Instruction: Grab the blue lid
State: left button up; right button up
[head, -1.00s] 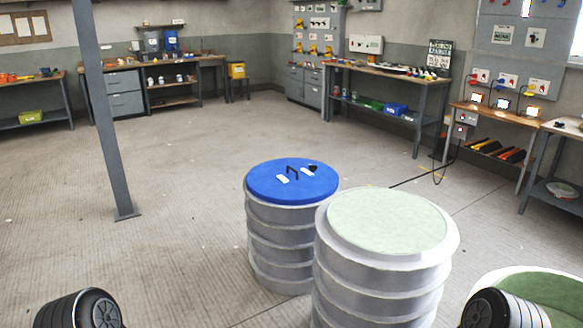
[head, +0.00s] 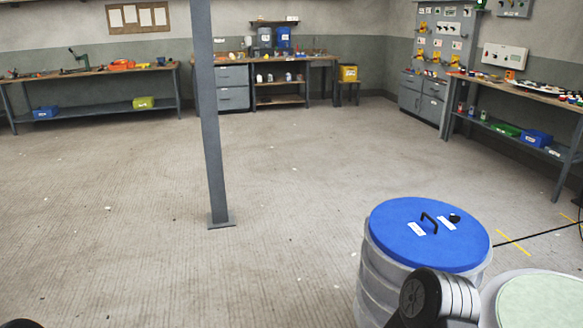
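The blue lid (head: 425,247) lies flat on top of a grey ribbed drum (head: 370,285) at the lower right of the head view. It has a black arched handle (head: 430,221), two white labels and a small black knob. A black part of my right arm is in front of the drum's lower right side, just below the lid's front edge in the picture. A dark part of my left arm barely shows at the bottom left corner. Neither gripper's fingers show.
A second drum with a pale green top (head: 545,305) stands at the right, close to the blue-lidded one. A grey post (head: 210,120) rises left of the drums. Workbenches (head: 100,70) line the walls. The floor (head: 150,240) at the left is clear.

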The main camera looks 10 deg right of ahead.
aim_at(417, 232)
jog(key=i+z, duration=0.1)
jog(key=i, duration=0.7)
jog(key=i+j+z, duration=0.1)
jog(key=i, duration=0.65)
jog(key=i+z, duration=0.7)
jog(key=z, duration=0.2)
jog(key=i+j+z, duration=0.25)
jog(key=z, duration=0.2)
jog(key=i+j+z, duration=0.3)
jog(key=z, duration=0.15)
jog(key=i+j+z, duration=0.4)
